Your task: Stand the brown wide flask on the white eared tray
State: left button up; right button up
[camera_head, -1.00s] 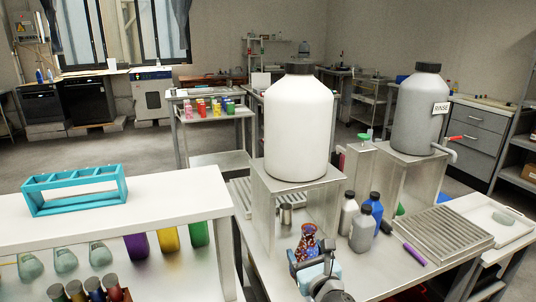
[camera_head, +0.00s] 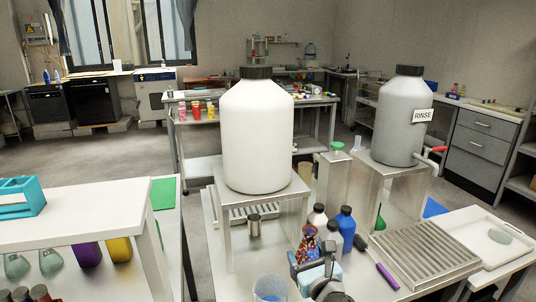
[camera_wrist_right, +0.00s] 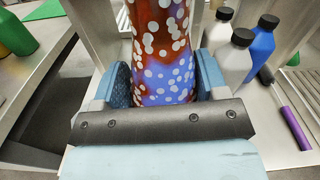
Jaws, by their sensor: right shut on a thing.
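A flask (camera_head: 307,243) with a brown-red body, blue patches and white dots is held upright in my right gripper (camera_head: 315,266). In the right wrist view, the flask (camera_wrist_right: 163,50) stands between the two blue finger pads, which close on it from both sides. The gripper hides its lower part in the head view. A white tray (camera_head: 472,220) lies at the right, apart from the flask, with a grey-green oval piece (camera_head: 500,236) on it. My left gripper is not in view.
White, grey and blue bottles (camera_head: 346,227) stand just behind the flask. A large white jug (camera_head: 257,135) and a grey RINSE jug (camera_head: 402,115) stand on metal stands. A clear beaker (camera_head: 270,289) is nearby.

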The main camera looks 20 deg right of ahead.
aim_at(470, 246)
jog(key=l, duration=0.65)
jog(key=l+u, duration=0.15)
jog(key=l, duration=1.2)
jog(key=l+u, duration=0.1)
jog(key=l, duration=0.6)
jog(key=k+l+u, duration=0.1)
jog(key=l, duration=0.55)
jog(key=k+l, duration=0.1)
jog(key=l, duration=0.6)
jog(key=l+u, duration=0.1)
jog(key=l, duration=0.55)
